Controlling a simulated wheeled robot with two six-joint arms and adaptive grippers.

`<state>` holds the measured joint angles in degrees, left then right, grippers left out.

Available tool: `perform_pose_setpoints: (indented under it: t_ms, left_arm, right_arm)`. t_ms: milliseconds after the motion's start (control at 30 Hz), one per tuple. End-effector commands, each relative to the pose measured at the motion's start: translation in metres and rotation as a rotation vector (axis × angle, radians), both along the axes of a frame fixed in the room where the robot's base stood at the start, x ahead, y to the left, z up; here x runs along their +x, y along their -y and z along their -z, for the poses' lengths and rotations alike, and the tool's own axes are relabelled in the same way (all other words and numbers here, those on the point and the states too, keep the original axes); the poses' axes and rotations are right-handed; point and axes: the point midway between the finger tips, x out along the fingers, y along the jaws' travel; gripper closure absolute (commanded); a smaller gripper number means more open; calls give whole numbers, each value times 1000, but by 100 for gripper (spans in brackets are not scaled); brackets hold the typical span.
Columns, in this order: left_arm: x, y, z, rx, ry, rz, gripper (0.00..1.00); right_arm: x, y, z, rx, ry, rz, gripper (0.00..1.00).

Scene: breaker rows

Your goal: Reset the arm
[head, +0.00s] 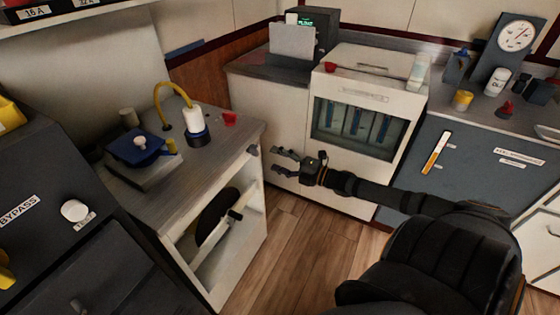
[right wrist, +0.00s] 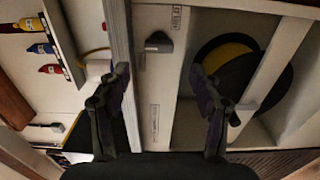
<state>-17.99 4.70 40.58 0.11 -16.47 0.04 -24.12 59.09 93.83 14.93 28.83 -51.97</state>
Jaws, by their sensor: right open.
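My right gripper (head: 279,163) is open and empty in the head view, at the end of my black arm that reaches in from the lower right. It hangs above the wood floor, between the white cabinet (head: 255,210) on the left and the white front of the windowed unit (head: 395,90). In the right wrist view the two fingers of this gripper (right wrist: 161,80) stand wide apart. Behind the gap is the cabinet's pale edge with a dark knob (right wrist: 158,42); nothing is between the fingers. My left gripper is not in view.
The cabinet top holds a blue-lidded device (head: 137,148) and a white cylinder with a yellow hose (head: 194,121). A dark reel (head: 216,216) sits in the cabinet's open side. A dark BYPASS panel (head: 45,215) stands at left. Wood floor (head: 300,240) is clear below the gripper.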

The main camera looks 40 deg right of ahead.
Motion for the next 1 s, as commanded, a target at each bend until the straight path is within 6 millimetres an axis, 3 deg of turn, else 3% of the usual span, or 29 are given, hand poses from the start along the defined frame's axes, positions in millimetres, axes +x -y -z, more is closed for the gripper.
perform_pose_setpoints:
  t_ms: [767,867,967,1000]
  left_arm:
    - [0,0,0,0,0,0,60]
    - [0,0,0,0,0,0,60]
    - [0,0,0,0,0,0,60]
    - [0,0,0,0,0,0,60]
  right_arm:
    - [-5,6,4,9,-10,16,36]
    - [-8,28,34,57,-77,99,36]
    - [-23,65,97,167,-217,263,36]
    - [-35,78,129,224,-284,339,36]
